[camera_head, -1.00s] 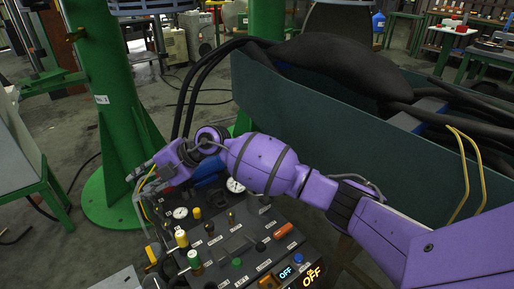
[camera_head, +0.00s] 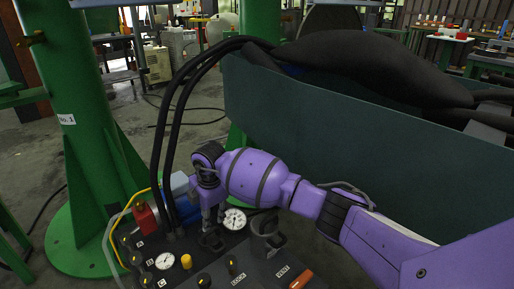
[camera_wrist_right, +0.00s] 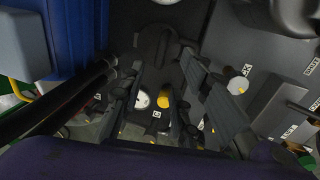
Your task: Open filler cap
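My right gripper (camera_head: 213,220) points down over the back part of the dark control panel (camera_head: 215,272). In the right wrist view its two fingers (camera_wrist_right: 168,105) are spread apart with nothing between the pads. A black part with a loop handle (camera_wrist_right: 165,48), possibly the filler cap, shows just beyond the fingers. In the head view a dark ring-like part (camera_head: 211,241) sits right below the fingertips, and a black cylindrical part (camera_head: 268,240) stands to its right. I cannot tell for sure which is the cap. My left gripper is out of view.
Gauges (camera_head: 234,219) and a yellow knob (camera_head: 186,262) are close to the gripper. Black hoses (camera_head: 172,150) rise behind the panel on the left. A dark green trough wall (camera_head: 350,145) stands behind my arm. A green column (camera_head: 75,120) is at left.

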